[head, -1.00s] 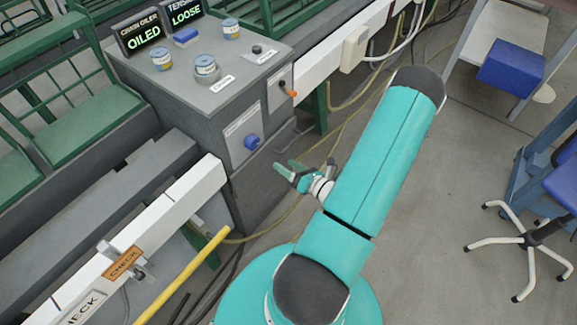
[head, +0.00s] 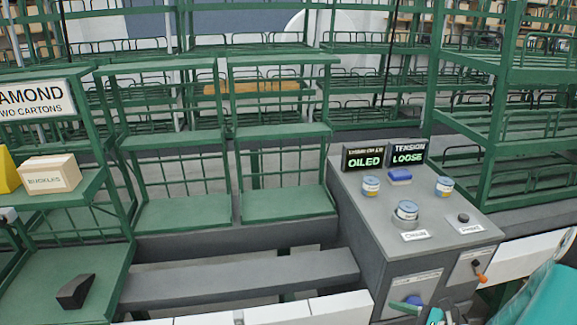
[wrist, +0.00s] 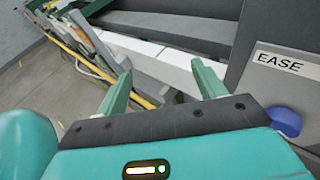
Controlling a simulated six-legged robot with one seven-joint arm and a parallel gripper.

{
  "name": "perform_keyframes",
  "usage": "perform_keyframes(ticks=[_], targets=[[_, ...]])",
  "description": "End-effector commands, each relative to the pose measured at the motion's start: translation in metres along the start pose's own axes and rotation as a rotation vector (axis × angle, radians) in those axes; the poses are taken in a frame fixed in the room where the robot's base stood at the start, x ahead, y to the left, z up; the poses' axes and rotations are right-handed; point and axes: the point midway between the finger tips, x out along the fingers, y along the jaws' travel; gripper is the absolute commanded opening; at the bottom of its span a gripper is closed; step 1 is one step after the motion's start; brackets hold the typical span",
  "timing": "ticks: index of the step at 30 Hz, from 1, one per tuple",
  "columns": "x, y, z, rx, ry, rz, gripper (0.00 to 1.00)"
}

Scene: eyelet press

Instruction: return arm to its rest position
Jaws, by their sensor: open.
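My gripper (wrist: 163,88) is open and empty in the wrist view, its two green fingers spread apart. A white rail and a grey bench lie beyond the fingers. A blue knob (wrist: 285,121) is to the right of the gripper, below a label ending in "EASE", and is apart from the fingers. In the head view only part of my arm shows at the bottom right edge, with a green fingertip near the front of the grey control cabinet (head: 362,212).
On the cabinet top stand several small tins, a blue block (head: 399,175) and signs reading OILED (head: 364,160) and LOOSE (head: 407,157). Green racks stand behind. A box marked BUCKLES (head: 50,174) and a dark wedge (head: 76,291) sit on left shelves. A yellow bar (wrist: 132,93) runs below the rail.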

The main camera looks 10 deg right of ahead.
Motion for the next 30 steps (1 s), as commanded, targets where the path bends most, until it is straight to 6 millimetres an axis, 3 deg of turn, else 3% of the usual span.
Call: perform_keyframes(ticks=[3,12,21,30], targets=[[0.017,0.026,0.031,-0.202,0.109,0.164,0.7],[0.035,0.089,0.085,-0.718,0.347,0.521,0.7],[0.029,0.136,0.132,-1.28,0.546,0.797,0.7],[0.011,0.167,0.186,-1.878,0.713,0.957,0.7]])
